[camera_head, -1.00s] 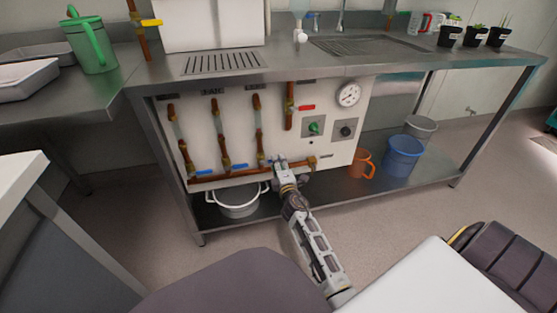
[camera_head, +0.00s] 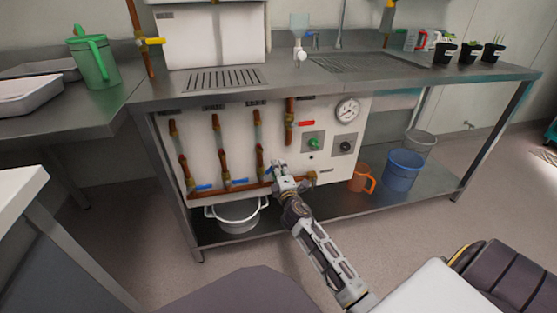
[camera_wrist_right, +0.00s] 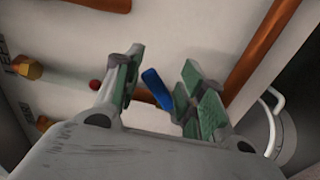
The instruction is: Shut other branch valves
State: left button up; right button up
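A white panel (camera_head: 232,149) under the bench carries three vertical copper branch pipes with blue-handled valves low on them. The left blue handle (camera_head: 203,187) and the middle blue handle (camera_head: 241,181) lie crosswise to their pipes. My right gripper (camera_head: 278,167) is at the right branch pipe (camera_head: 259,135), largely covering its valve. In the right wrist view, a blue handle (camera_wrist_right: 157,88) stands between the spread green-padded fingers of my right gripper (camera_wrist_right: 162,88), with a gap visible on its left; contact on its right is unclear. My left gripper is out of view.
A horizontal copper pipe (camera_head: 232,192) runs below the valves. A red handle (camera_head: 306,123), a green knob (camera_head: 313,142) and a gauge (camera_head: 347,110) sit on the panel's right. A white pot (camera_head: 238,217), orange jug (camera_head: 360,179) and blue bucket (camera_head: 402,170) stand on the lower shelf.

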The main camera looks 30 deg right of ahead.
jog(key=shift+r, duration=2.7)
